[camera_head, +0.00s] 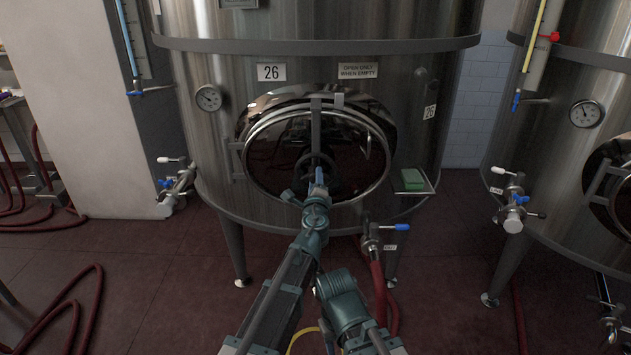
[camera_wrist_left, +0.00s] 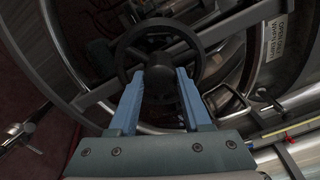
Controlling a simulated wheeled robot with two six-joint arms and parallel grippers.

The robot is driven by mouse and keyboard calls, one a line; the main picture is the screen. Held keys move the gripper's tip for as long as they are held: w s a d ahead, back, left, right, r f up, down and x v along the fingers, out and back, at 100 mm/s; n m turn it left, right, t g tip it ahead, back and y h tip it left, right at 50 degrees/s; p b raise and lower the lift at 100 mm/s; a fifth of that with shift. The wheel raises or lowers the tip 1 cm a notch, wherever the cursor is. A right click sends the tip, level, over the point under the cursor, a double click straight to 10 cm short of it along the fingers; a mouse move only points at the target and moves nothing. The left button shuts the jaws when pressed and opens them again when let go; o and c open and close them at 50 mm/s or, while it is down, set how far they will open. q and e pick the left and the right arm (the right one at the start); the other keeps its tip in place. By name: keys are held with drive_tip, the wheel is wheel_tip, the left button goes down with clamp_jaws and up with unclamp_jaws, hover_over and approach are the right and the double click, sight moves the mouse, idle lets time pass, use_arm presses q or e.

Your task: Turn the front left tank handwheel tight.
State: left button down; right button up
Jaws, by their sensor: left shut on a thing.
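The dark handwheel (camera_head: 336,168) sits at the middle of the oval manway door (camera_head: 275,150) on tank 26, under a grey crossbar. In the left wrist view the handwheel (camera_wrist_left: 160,24) shows as a black ring with spokes and a round central hub (camera_wrist_left: 160,75). My left gripper (camera_head: 319,175) reaches it from the front. Its two blue fingers (camera_wrist_left: 159,85) lie on either side of the hub and are shut on it. The gripper hides part of the wheel in the head view. My right gripper is not in view.
A green sponge (camera_head: 412,179) lies on a small shelf right of the door. An outlet valve with a blue handle (camera_head: 400,227) and red hose (camera_head: 378,285) is below. Another valve (camera_head: 174,182) stands left, and a second tank (camera_head: 560,150) right. Red hoses lie on the floor at left.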

use_arm(q)
drive_tip(key=shift+c, duration=1.7)
unclamp_jaws()
drive_tip(key=shift+d, duration=0.1)
